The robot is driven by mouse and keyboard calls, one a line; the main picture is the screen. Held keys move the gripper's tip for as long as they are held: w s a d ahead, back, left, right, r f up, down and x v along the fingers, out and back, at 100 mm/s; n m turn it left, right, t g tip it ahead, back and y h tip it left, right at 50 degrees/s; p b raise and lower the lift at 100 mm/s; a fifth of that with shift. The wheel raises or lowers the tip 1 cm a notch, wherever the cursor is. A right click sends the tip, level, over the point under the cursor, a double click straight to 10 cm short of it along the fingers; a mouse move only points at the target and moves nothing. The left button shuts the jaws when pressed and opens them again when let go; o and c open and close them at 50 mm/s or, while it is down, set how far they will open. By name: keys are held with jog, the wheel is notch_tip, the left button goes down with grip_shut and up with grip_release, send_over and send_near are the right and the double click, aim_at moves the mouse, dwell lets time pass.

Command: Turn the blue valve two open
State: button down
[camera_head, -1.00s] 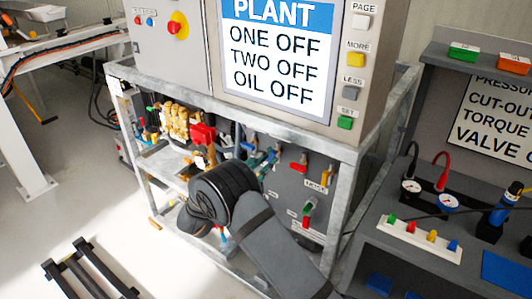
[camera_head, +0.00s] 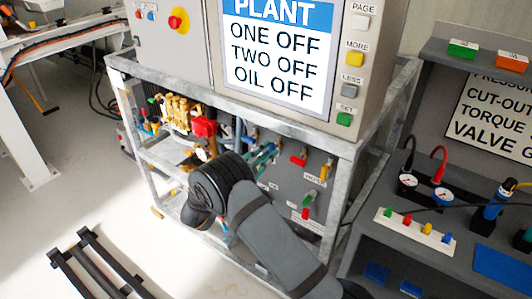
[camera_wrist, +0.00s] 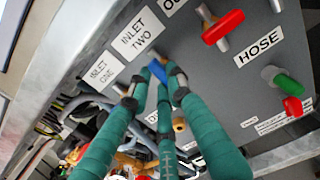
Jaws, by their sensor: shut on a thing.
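The blue valve handle (camera_wrist: 157,70) is on the grey panel just below the INLET TWO label (camera_wrist: 138,38), in the wrist view. My gripper (camera_wrist: 158,92) has teal fingers closed on the blue handle, and their tips hide part of it. In the head view my gripper's teal fingers (camera_head: 264,155) reach the panel under the cabinet, and my black wrist covers part of the view. The plant screen (camera_head: 277,55) reads ONE OFF, TWO OFF, OIL OFF.
A red handle (camera_wrist: 223,27) sits right of the grip, above the HOUSE or HOSE label (camera_wrist: 258,53). A green handle (camera_wrist: 288,85) is farther right. Pipes and brass fittings crowd the left. A metal frame (camera_head: 345,190) surrounds the panel.

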jog(key=c, duration=1.6)
grip_release()
jog(key=shift+o, duration=0.2)
jog(key=v, duration=1.2)
jog(key=x, duration=1.2)
